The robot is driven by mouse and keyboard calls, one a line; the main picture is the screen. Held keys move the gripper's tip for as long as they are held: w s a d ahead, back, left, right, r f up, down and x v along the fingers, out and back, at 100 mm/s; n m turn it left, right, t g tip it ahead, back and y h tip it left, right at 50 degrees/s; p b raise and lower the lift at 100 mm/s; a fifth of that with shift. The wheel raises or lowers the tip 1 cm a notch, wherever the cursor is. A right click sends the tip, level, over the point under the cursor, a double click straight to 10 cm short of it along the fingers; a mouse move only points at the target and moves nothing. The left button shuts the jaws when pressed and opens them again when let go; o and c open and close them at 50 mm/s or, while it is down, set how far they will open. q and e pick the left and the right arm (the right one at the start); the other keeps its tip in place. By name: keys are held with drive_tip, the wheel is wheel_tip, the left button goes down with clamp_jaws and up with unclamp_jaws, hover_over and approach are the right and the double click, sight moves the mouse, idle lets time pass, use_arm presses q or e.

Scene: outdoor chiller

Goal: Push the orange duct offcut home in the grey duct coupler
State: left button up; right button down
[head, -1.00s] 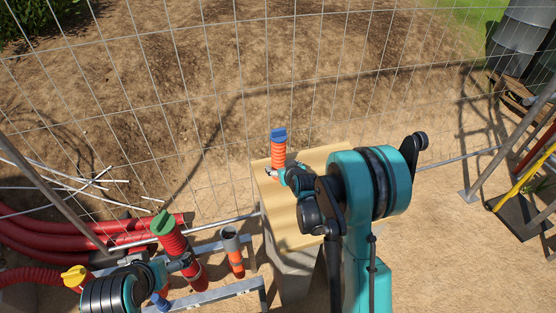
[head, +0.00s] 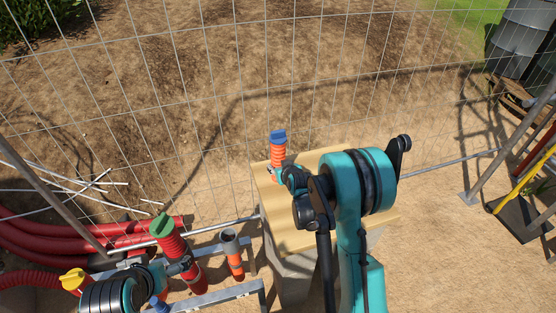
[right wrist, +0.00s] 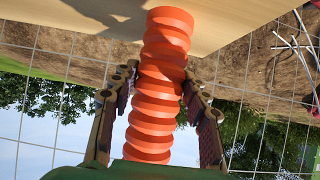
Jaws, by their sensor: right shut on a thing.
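The orange ribbed duct offcut (head: 278,153) with a blue top is upright at the wooden board's left edge. In the right wrist view the ribbed orange duct (right wrist: 156,85) runs between my fingers. My right gripper (head: 276,172) is shut on it, with one finger on each side; it also shows in the right wrist view (right wrist: 160,95). The grey coupler (head: 229,238) stands upright on an orange piece, left of the board. My left gripper (head: 180,267) is at the green-capped red duct (head: 172,243); its fingers are too small to read.
The wooden board (head: 300,235) has bare room in front of the offcut. A metal rail frame (head: 215,293) lies around the coupler. Wire fence stands behind. Thick red pipes (head: 60,235) and a yellow-capped duct (head: 74,280) lie at the left.

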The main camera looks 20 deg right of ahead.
sight(281, 153)
drive_tip(key=shift+r+p, duration=2.3)
drive_tip(key=shift+r, duration=1.25)
use_arm(q)
wheel_tip(281, 153, up, 4)
drive_tip(key=shift+r, duration=0.2)
use_arm(e)
drive_tip(key=shift+f, duration=0.1)
